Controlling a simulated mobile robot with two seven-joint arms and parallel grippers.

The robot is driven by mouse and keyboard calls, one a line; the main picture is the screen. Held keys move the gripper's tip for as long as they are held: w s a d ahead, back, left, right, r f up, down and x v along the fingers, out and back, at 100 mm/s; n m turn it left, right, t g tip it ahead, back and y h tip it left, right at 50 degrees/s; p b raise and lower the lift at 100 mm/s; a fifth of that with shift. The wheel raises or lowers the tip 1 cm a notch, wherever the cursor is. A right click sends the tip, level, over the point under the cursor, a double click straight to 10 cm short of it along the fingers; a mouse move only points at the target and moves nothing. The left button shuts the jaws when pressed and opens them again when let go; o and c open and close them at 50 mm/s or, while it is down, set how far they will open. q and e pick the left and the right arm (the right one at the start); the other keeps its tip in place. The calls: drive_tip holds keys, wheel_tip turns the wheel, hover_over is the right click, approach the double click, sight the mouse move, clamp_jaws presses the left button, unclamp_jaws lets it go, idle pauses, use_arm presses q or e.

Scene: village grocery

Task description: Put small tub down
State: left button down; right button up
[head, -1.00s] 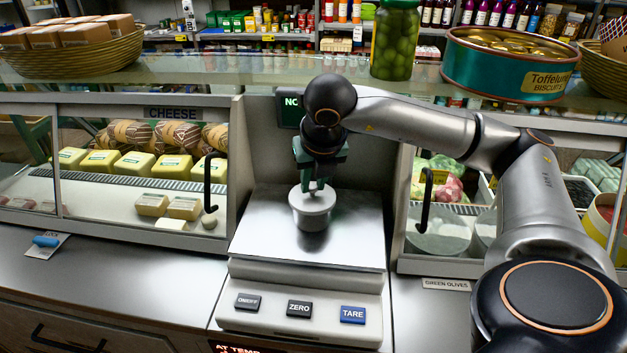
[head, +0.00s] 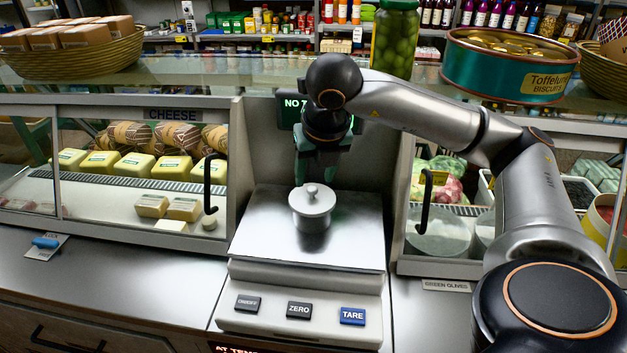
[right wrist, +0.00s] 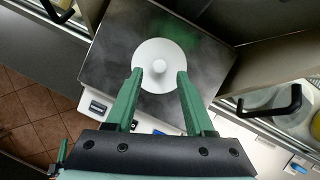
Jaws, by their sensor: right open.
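The small tub (head: 311,212) is pale grey with a round knobbed lid. It stands upright on the metal plate of the scale (head: 262,228), near the plate's middle. In the right wrist view the tub's white lid (right wrist: 170,55) shows from above, with its knob ahead of and between the fingertips. My right gripper (head: 317,178) is open and empty, just above and behind the tub in the head view. Its two green fingers (right wrist: 160,72) are spread apart in the right wrist view, clear of the knob.
The scale has a ZERO button (head: 299,310) and a TARE button (head: 352,315) in front. A glass cheese case (head: 180,240) stands at left, an olive case at right. A green jar (head: 395,45) and a biscuit tin (head: 505,70) stand on the shelf above.

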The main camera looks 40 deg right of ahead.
drive_tip(key=p+v, duration=0.1)
drive_tip(key=v, duration=0.7)
drive_tip(key=shift+s+r+p, duration=0.2)
drive_tip(key=shift+r+p, duration=0.1)
drive_tip(key=shift+r, duration=0.05)
drive_tip(key=shift+a, duration=0.1)
drive_tip(key=shift+f, duration=0.1)
